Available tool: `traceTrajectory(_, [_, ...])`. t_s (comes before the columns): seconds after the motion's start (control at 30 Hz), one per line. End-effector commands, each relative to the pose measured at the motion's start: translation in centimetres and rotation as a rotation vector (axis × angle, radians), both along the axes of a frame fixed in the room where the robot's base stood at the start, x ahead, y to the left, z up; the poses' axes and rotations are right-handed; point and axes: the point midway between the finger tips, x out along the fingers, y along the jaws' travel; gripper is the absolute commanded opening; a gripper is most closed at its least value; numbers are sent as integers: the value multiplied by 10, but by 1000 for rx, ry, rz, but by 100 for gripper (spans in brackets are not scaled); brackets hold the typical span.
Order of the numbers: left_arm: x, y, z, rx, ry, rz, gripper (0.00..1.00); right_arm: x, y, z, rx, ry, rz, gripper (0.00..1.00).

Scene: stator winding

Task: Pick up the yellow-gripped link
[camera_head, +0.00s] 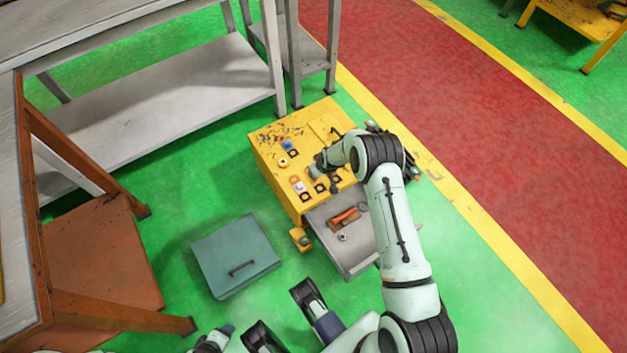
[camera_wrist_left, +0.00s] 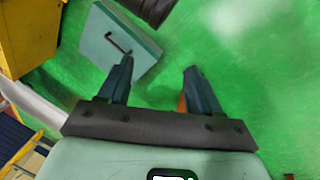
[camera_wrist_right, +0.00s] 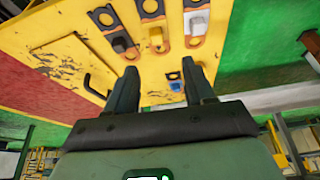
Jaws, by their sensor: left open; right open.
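The yellow box (camera_head: 268,148) carries several small terminals and link pieces on its top face. In the right wrist view a link with a yellowish grip (camera_wrist_right: 157,40) appears on that face, between a dark-gripped piece (camera_wrist_right: 121,43) and a white one (camera_wrist_right: 195,22). A blue-gripped piece (camera_wrist_right: 175,84) lies closer to my fingers. My right gripper (camera_wrist_right: 162,76) is open and empty, above the box face and apart from the yellowish link. My left gripper (camera_wrist_left: 158,68) is open and empty, over the green floor. In the head view, my right arm hides part of the box top.
A teal case (camera_head: 232,257) with a handle lies on the floor. A grey shelf (camera_head: 170,100) and a brown bench (camera_head: 90,235) stand left.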

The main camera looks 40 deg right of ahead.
Motion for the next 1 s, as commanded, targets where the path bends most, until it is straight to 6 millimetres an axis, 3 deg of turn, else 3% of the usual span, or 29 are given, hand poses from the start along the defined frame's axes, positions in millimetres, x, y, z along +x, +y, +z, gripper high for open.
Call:
traceTrajectory(0.03, [6,3,-7,8,-15,7,64,4,-1,-15,0,1,0,53])
traceTrajectory(0.1, [12,7,-12,16,-31,14,64,9,-1,-27,1,1,-1,53])
traceTrajectory(0.37, [25,14,-20,34,-63,28,64,18,-3,-47,1,-1,-1,53])
traceTrajectory(0.7, [-11,19,-54,29,58,31,64,28,-10,-89,1,1,-1,53])
traceTrajectory(1.0, [-21,21,-61,28,92,34,64,32,-11,-95,1,0,-2,53])
